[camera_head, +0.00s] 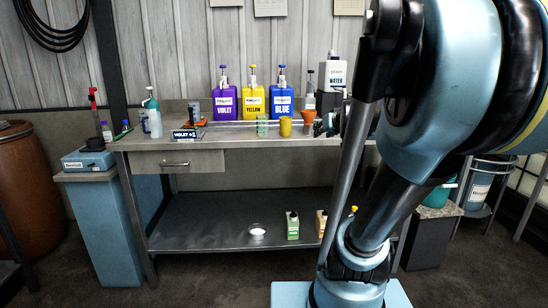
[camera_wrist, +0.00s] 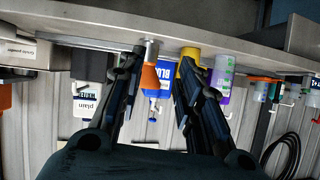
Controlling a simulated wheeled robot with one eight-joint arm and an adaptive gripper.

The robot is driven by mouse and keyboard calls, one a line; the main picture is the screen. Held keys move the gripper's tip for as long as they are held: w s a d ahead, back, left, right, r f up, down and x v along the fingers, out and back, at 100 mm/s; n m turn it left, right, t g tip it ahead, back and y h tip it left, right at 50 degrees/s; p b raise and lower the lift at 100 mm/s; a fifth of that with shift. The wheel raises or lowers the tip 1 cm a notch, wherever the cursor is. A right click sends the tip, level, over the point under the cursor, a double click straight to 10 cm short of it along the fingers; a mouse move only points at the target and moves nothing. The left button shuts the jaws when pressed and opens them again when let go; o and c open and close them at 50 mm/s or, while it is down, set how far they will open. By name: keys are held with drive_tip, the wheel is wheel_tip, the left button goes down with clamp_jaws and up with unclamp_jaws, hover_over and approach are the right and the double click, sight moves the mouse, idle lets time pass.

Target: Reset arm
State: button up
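My arm fills the right side of the head view and hides part of the bench. My gripper (camera_wrist: 160,62) shows in the wrist view, which is upside down; its two dark fingers are spread apart. An orange cup (camera_wrist: 149,76) and the blue bottle (camera_wrist: 157,90) show in the gap between the fingers. I see nothing held. The yellow cup (camera_wrist: 190,53) is partly behind one finger. In the head view, the orange cup (camera_head: 308,116), yellow cup (camera_head: 285,127) and green cup (camera_head: 262,126) stand in a row on the bench (camera_head: 225,141).
Violet (camera_head: 227,108), yellow (camera_head: 253,103) and blue (camera_head: 281,103) bottles and a white water container (camera_head: 333,76) stand at the back. The lower shelf (camera_head: 200,225) holds a white dish (camera_head: 257,233) and a green box (camera_head: 292,226).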

drive_tip(key=s+f+g+h, duration=0.1)
drive_tip(key=s+f+g, duration=0.4)
drive_tip(key=s+f, duration=0.6)
drive_tip(key=s+f+m+g+h, duration=0.1)
drive_tip(key=s+f+g, duration=0.4)
drive_tip(key=s+f, duration=0.6)
drive_tip(key=s, duration=0.5)
drive_tip(key=shift+s+d+f+h, duration=0.15)
drive_tip(key=shift+s+h, duration=0.1)
drive_tip(key=shift+h, duration=0.05)
